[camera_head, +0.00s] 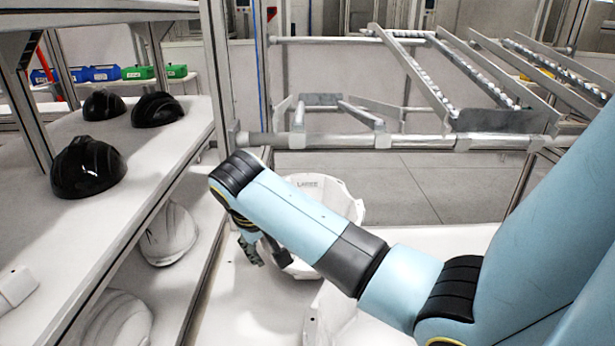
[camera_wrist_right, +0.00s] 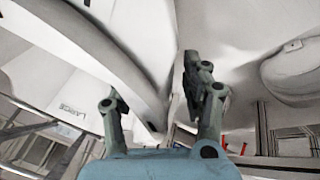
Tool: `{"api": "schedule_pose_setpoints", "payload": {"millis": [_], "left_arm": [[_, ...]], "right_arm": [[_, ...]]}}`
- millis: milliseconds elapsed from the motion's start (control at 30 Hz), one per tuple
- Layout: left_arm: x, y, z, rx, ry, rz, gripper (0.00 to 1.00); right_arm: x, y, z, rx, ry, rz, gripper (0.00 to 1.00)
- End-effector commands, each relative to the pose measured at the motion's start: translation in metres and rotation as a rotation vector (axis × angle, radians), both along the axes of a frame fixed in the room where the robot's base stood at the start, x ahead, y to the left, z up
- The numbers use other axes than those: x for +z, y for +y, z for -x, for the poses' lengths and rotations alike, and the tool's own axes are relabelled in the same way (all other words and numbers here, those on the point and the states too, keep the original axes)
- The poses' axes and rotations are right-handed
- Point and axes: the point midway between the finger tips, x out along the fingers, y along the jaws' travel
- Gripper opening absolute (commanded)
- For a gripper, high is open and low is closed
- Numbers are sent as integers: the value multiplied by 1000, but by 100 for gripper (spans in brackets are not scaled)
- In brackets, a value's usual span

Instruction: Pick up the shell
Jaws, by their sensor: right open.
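Three black helmet shells (camera_head: 88,167) sit on the upper shelf at the left in the head view. White shells (camera_head: 168,236) lie on the shelf below, and a rounded white shell (camera_wrist_right: 294,75) shows at the right of the right wrist view. My right gripper (camera_head: 257,251) hangs at the left side of a white container marked LARGE (camera_head: 345,200), partly hidden by my forearm. In the right wrist view its fingers (camera_wrist_right: 160,98) are spread, with the container's pale rim (camera_wrist_right: 128,70) crossing between them. I cannot tell whether they touch it. My left gripper is out of view.
The shelf rack (camera_head: 150,160) with its metal post borders the gripper's left. A white work surface (camera_head: 250,305) lies below. A metal rail frame (camera_head: 350,140) and sloping roller tracks (camera_head: 460,70) stand behind. Blue and green bins (camera_head: 105,73) are at the far left.

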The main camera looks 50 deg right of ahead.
Motion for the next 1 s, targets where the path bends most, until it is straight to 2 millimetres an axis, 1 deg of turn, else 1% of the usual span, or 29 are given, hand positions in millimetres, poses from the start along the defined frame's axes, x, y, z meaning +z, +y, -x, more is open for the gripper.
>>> {"api": "schedule_pose_setpoints", "payload": {"millis": [200,567,1000], "left_arm": [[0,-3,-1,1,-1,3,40],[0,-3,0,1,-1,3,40],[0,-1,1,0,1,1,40]], "right_arm": [[-1,0,-1,0,-1,0,48],[-1,0,0,0,-1,0,1],[0,0,-1,0,-2,2,0]]}}
